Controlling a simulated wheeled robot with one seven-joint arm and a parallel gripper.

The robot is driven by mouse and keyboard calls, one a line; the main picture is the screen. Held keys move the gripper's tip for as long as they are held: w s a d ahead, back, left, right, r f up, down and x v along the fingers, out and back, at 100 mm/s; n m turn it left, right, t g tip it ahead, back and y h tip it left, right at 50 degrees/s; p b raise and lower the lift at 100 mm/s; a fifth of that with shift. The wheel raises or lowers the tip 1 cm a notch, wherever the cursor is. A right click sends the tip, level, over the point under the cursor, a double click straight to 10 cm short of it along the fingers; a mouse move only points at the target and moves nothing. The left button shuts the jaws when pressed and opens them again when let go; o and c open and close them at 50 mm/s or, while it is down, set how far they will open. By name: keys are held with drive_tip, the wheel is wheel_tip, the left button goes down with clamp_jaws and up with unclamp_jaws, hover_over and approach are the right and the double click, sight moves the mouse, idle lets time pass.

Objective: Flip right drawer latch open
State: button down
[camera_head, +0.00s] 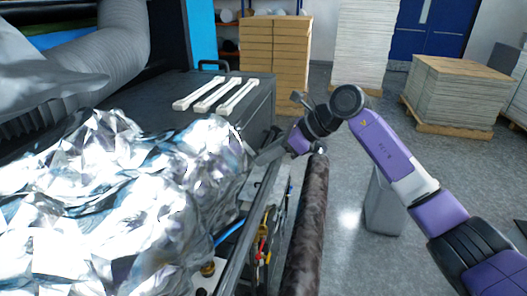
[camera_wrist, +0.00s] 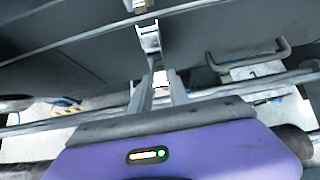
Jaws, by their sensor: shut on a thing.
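The metal drawer latch (camera_wrist: 149,38) shows in the wrist view as a silver bracket on a dark grey front, just ahead of my gripper. My gripper (camera_wrist: 159,82) has its two grey fingers closed around the lower end of this latch; a small pale piece shows between them. In the head view my gripper (camera_head: 262,156) reaches left to the side of the dark cabinet (camera_head: 262,108), beside the crumpled foil. The latch cannot be made out there. A second silver fitting (camera_wrist: 138,5) is cut off at the top of the wrist view.
A black handle (camera_wrist: 246,64) juts out right of my gripper. Crumpled silver foil (camera_head: 120,200) covers the left. A dark roll (camera_head: 308,220) and rails lie below my arm. Three white bars (camera_head: 216,94) rest on the cabinet. Paper stacks (camera_head: 455,90) stand behind; floor at right is partly clear.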

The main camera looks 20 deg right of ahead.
wheel_tip(320, 180, up, 5)
drive_tip(key=g+h+p, duration=0.4)
drive_tip(key=h+p, duration=0.1)
drive_tip(key=h, duration=0.1)
drive_tip(key=shift+f, duration=0.15)
drive_tip(key=shift+g+h, duration=0.3)
drive_tip(key=shift+g, duration=0.1)
drive_tip(key=shift+a, duration=0.1)
drive_tip(key=c, duration=1.2)
unclamp_jaws()
drive_tip(key=shift+w, duration=0.1)
drive_tip(key=shift+c, duration=0.2)
wheel_tip(320, 180, up, 8)
drive_tip(key=d+b, duration=0.1)
drive_tip(key=shift+s+f+b, duration=0.15)
drive_tip(key=shift+s+b, duration=0.25)
